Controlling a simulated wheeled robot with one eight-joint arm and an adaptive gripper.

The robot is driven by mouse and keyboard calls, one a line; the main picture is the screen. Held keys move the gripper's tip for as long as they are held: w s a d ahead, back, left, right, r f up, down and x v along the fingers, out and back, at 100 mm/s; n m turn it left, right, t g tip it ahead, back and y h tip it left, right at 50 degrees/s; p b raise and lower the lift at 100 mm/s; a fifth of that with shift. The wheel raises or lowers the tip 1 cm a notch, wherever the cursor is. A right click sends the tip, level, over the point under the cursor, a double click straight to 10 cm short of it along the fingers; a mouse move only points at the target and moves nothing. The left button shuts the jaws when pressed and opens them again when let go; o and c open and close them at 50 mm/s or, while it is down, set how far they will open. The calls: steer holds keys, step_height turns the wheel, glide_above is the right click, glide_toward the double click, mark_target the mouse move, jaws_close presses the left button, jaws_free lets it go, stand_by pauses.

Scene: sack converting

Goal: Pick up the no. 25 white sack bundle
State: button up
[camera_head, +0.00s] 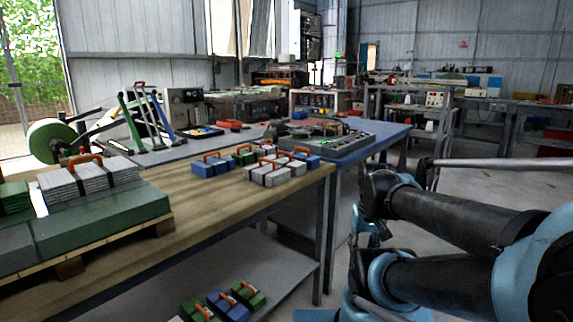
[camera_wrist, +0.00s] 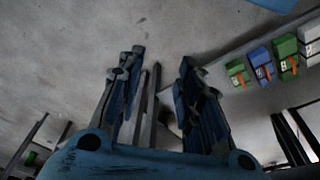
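White sack bundles with orange handles show in several places, and I cannot read a no. 25 on any of them. Small white bundles (camera_head: 268,174) stand on the wooden table, among blue and green ones. A larger white bundle (camera_head: 90,178) lies on the green stack at the left. In the wrist view, a white bundle (camera_wrist: 309,40) sits at the upper right edge, partly cut off, beside green and blue bundles. My gripper (camera_wrist: 158,62) is open and empty, its two fingers apart, with grey floor beyond. It is clear of every bundle.
The wooden table (camera_head: 215,208) has a lower shelf (camera_head: 240,262) with green and blue bundles (camera_head: 228,305) near the bottom edge. A blue table (camera_head: 385,132) with equipment stands behind it. Table legs are close to my arm. Open floor (camera_head: 480,190) lies at the right.

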steer(key=shift+w+a, duration=0.2)
steer(key=shift+w, duration=0.2)
steer(key=shift+o, duration=0.6)
steer(key=o, duration=0.4)
steer(key=shift+s+r, duration=0.2)
steer(key=shift+r, duration=0.05)
steer(key=o, duration=0.4)
steer(key=w+a+r, duration=0.1)
steer(key=w+r, duration=0.1)
steer(key=w+r+n, duration=0.1)
steer(key=w+r, duration=0.1)
steer(key=r, duration=0.1)
steer(key=w+a+r+n, duration=0.1)
steer(key=w+r, duration=0.1)
steer(key=shift+w+a+r+y, duration=0.1)
steer(key=shift+a+r+y, duration=0.2)
steer(key=shift+r, duration=0.1)
steer(key=shift+c, duration=0.2)
step_height(320, 180, up, 20)
steer(key=n+y, duration=0.3)
steer(key=n, duration=0.5)
glide_above(284, 160)
steer(key=s+d, duration=0.4)
steer(key=d, duration=0.1)
steer(key=shift+t, duration=0.3)
steer(key=x, duration=1.7)
